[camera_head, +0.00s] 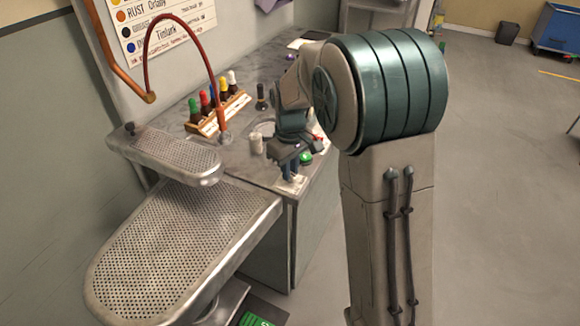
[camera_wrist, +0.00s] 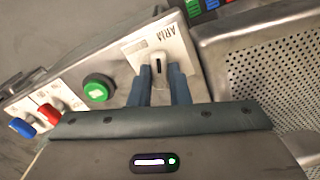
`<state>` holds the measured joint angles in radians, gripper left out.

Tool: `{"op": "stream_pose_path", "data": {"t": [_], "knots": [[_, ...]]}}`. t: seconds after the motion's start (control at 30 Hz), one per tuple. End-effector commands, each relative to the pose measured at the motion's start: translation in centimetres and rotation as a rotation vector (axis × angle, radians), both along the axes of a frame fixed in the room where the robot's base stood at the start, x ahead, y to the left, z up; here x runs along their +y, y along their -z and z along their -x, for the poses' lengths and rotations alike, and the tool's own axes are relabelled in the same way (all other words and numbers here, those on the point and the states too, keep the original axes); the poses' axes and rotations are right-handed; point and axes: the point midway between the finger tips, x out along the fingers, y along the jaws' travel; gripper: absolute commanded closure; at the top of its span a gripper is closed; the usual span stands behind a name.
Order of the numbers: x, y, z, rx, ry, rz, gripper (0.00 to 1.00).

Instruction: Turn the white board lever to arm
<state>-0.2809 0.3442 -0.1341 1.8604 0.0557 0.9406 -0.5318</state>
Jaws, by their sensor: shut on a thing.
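The white board (camera_wrist: 183,45) fills the upper middle of the wrist view and bears the printed word ARM, seen nearly upside down. Its small lever (camera_wrist: 158,64), pale with a dark mark, stands between the blue fingers of my gripper (camera_wrist: 160,75). My gripper is shut on the lever; the fingers hide its sides. In the head view my gripper (camera_head: 291,174) reaches down at the front edge of the counter, and only a bit of the white board (camera_head: 289,186) shows below it.
Beside the board are a green button (camera_wrist: 98,88), a red knob (camera_wrist: 49,114) and a blue knob (camera_wrist: 22,127). Perforated metal pressing boards (camera_head: 180,245) stand close at the left. A rack of bottles (camera_head: 220,113) is on the counter (camera_head: 240,160).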

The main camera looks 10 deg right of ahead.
Motion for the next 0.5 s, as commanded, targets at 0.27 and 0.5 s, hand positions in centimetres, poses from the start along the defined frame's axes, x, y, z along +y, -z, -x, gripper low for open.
{"op": "stream_pose_path", "data": {"t": [0.27, 0.5], "knots": [[0.01, -0.08, -0.02, -0.001, 0.14, -0.001, 1.0], [0.02, -0.06, -0.01, -0.001, 0.19, -0.001, 1.0]]}}
